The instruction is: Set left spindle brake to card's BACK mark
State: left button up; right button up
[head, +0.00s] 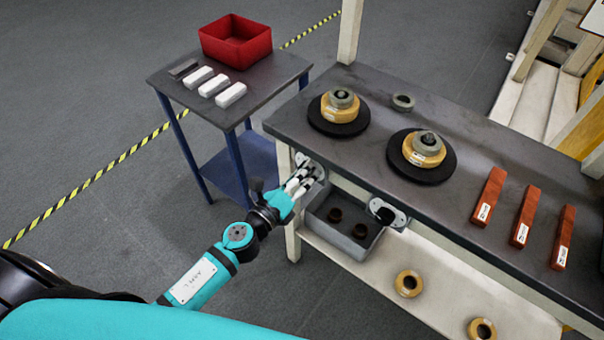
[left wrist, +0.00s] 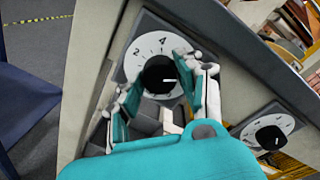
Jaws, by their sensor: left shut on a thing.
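The left spindle brake is a black knob (left wrist: 158,72) on a white numbered dial (left wrist: 135,62) at the table's front. The numbers 2 and 4 can be read. The knob's white pointer line points right in the left wrist view. My left gripper (head: 302,179) is shut on this knob, with its fingers on either side in the left wrist view (left wrist: 162,84). In the head view the gripper mostly hides the knob. The right brake knob (head: 385,214) is free, and also shows in the left wrist view (left wrist: 269,137). I cannot make out a card with a BACK mark. My right gripper is not in view.
Two spindles carry yellow rolls, left (head: 340,106) and right (head: 424,149), on the grey table (head: 375,92). Three red-brown boxes (head: 523,216) lie at right. A side table (head: 172,76) holds a red bin (head: 236,45) and white blocks.

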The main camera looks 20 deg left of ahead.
pick_arm(q)
jog(key=shift+f, duration=0.1)
jog(key=o, duration=1.1)
jog(key=shift+o, duration=0.2)
jog(key=v, duration=1.2)
